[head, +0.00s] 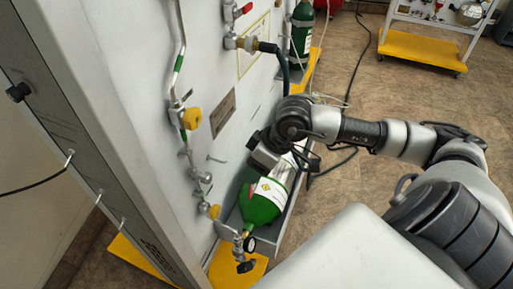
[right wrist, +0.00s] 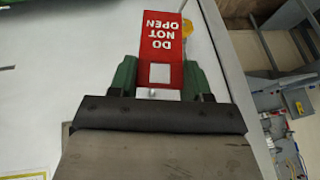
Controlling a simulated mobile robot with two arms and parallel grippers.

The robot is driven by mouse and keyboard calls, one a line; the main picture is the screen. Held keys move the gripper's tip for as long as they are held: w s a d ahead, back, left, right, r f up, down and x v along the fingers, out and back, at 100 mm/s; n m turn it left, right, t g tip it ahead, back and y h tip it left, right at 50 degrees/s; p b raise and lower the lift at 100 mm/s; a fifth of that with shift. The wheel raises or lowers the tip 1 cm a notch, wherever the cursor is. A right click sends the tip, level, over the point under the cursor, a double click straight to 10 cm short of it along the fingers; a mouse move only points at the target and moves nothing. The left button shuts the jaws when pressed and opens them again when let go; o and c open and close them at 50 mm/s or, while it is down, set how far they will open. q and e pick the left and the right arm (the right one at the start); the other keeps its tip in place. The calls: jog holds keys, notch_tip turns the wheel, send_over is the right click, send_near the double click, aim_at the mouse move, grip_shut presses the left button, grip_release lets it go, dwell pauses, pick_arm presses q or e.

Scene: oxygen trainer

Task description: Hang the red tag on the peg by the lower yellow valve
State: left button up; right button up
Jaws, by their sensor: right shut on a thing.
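The red tag (right wrist: 162,50) has upside-down white "DO NOT OPEN" text in the right wrist view. My right gripper (right wrist: 160,85) is shut on it between green fingertips. In the head view this gripper (head: 263,152) is in front of the white panel, above the green cylinder; I cannot make out the tag there. The lower yellow valve (head: 214,211) is on the panel's pipe, below and left of the gripper. A thin peg (head: 216,159) sticks out of the panel above that valve, left of the gripper and apart from it. My left gripper is not in view.
An upper yellow valve (head: 191,118) is on the same pipe. A green cylinder (head: 262,205) leans below my right gripper. A red-handled valve (head: 243,10) and a hose (head: 283,70) are higher on the panel (head: 215,65). Open floor (head: 350,195) lies to the right.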

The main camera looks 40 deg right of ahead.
jog(key=shift+w+a+f+p, duration=0.1)
jog(key=shift+w+a+p, duration=0.6)
jog(key=shift+w, duration=0.5)
jog(key=shift+w+a+f+p, duration=0.1)
jog(key=shift+w+a+p, duration=0.6)
jog(key=shift+w, duration=0.5)
jog(key=shift+w+a+f+p, duration=0.1)
jog(key=shift+w+a+p, duration=0.6)
jog(key=shift+w, duration=0.5)
jog(key=shift+w+f+b, duration=0.15)
jog(key=shift+f+b, duration=0.2)
jog(key=shift+b, duration=0.15)
jog(key=shift+w+a+f+b, duration=0.25)
jog(key=shift+w+b, duration=0.1)
jog(key=shift+b, duration=0.8)
jog(key=o, duration=1)
